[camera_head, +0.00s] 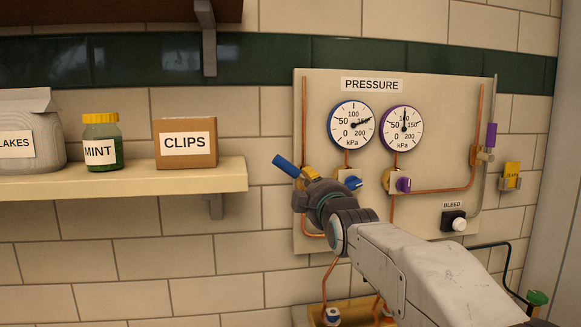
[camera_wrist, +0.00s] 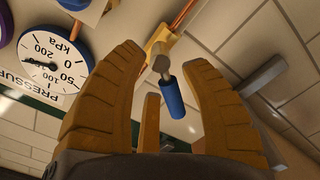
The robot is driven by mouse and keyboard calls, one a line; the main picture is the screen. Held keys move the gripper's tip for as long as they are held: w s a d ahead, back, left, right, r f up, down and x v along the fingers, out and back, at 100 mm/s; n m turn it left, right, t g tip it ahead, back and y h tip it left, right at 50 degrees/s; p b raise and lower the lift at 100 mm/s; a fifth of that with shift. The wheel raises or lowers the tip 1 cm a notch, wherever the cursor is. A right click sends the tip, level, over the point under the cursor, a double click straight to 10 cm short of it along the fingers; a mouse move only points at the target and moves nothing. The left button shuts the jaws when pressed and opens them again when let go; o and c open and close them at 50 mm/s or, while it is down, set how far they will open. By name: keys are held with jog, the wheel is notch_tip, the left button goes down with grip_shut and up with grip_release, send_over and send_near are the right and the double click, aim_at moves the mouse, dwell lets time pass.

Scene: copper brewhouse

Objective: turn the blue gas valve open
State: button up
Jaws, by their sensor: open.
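The blue gas valve's lever (camera_head: 286,164) sticks out up and to the left from the left side of the pressure panel. In the wrist view the blue lever (camera_wrist: 172,98) hangs from a grey stem on a brass valve body (camera_wrist: 158,50). My gripper (camera_head: 304,180) is at the lever's lower end in the head view and hides most of the valve body there. In the wrist view my gripper (camera_wrist: 163,60) is open, with the lever between its spread yellow fingers. A gap shows on both sides of the lever; I cannot tell whether anything touches it.
The panel (camera_head: 435,90) carries a blue-rimmed gauge (camera_head: 352,125), a purple-rimmed gauge (camera_head: 402,128), a blue knob (camera_head: 350,181), a purple knob (camera_head: 403,184), an upright purple lever (camera_head: 491,135) and a bleed button (camera_head: 458,224). A shelf (camera_head: 120,182) with a clips box (camera_head: 185,143) stands close left.

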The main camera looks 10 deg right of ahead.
jog(key=shift+w, duration=0.1)
jog(key=shift+w+p, duration=0.6)
jog(key=shift+w, duration=0.65)
jog(key=shift+c, duration=0.2)
grip_shut()
jog(key=m+b, duration=0.2)
jog(key=m, duration=0.3)
jog(key=shift+m, duration=0.3)
jog(key=m+b, duration=0.1)
jog(key=m, duration=0.5)
